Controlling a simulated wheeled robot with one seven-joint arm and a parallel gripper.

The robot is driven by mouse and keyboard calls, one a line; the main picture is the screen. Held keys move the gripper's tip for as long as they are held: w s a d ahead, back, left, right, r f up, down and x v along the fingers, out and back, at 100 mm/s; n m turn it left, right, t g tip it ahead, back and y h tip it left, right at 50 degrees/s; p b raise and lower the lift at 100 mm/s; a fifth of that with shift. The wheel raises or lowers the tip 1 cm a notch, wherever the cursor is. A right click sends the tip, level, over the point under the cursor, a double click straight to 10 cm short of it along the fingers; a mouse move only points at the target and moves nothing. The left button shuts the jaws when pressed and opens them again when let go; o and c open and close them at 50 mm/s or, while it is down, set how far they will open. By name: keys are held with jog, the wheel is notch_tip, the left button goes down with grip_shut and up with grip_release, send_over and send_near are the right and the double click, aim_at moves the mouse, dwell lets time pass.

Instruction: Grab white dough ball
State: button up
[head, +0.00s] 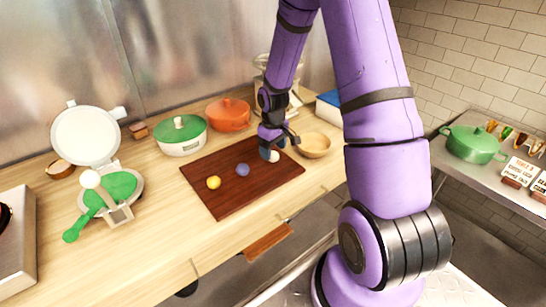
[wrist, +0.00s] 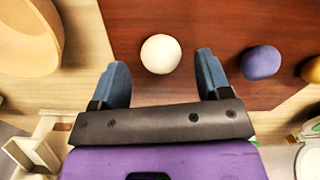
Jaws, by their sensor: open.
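The white dough ball (wrist: 161,54) lies on the dark red-brown board (wrist: 215,20) in the wrist view. My gripper (wrist: 160,72) is open, and the ball shows between and just beyond its two fingertips, with a gap on each side. In the head view the ball (head: 272,156) is at the right part of the board (head: 225,196), partly hidden by my gripper (head: 279,143). I cannot tell how high the fingertips are above the board.
A blue-purple ball (head: 243,170) and a yellow ball (head: 214,182) lie on the board to the left. A wooden bowl (head: 314,146) stands close to the right of my gripper. An orange pot (head: 229,114) and a green-lidded pot (head: 181,134) stand behind the board.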

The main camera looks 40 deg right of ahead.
jog(key=shift+f, duration=1.2)
jog(key=c, duration=1)
jog(key=shift+r, duration=0.1)
